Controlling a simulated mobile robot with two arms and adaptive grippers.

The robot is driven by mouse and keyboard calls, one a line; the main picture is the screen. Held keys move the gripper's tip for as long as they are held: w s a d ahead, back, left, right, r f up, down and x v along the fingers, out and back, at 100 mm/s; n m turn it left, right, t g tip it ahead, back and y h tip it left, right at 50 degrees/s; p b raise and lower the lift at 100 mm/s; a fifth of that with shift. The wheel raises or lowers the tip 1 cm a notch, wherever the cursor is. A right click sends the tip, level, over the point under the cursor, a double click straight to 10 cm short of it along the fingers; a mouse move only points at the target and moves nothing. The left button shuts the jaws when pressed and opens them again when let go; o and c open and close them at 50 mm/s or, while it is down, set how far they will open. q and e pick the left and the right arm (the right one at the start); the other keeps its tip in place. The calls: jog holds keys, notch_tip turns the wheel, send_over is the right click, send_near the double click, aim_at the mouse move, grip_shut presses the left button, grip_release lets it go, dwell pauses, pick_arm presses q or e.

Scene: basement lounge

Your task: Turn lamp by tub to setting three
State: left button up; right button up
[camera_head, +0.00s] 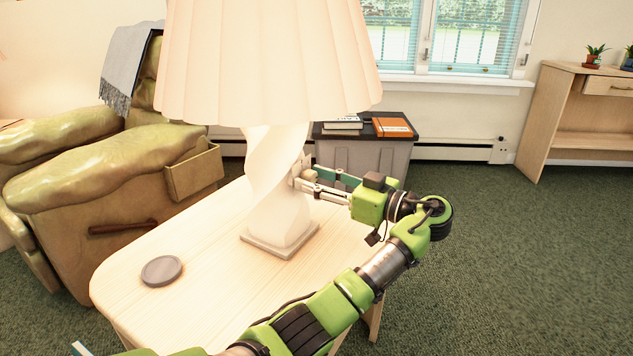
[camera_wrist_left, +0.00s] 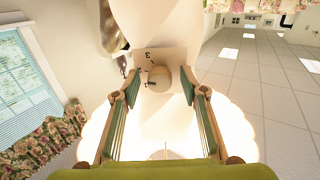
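The lamp has a twisted white glowing base (camera_head: 277,180) and a large pleated cream shade (camera_head: 270,60). It stands upright on a pale wooden table (camera_head: 200,262). In the left wrist view a round tan knob (camera_wrist_left: 159,78) sits on a pale plate with dark marks, one reading 3 (camera_wrist_left: 148,56). My left gripper (camera_head: 299,176) is at the right side of the lamp base, below the shade. In the wrist view its fingers (camera_wrist_left: 158,90) are apart, one on each side of the knob. I cannot tell whether they touch it. My right gripper is out of view.
A grey round disc (camera_head: 162,270) lies on the table's left part. A green armchair (camera_head: 100,180) stands close on the left. Behind the lamp is a grey bin-like stand (camera_head: 365,155) with books on top. Open carpet lies to the right.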

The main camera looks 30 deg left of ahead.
pick_arm(q)
jog(key=c, duration=1.1)
jog(key=shift+c, duration=0.2)
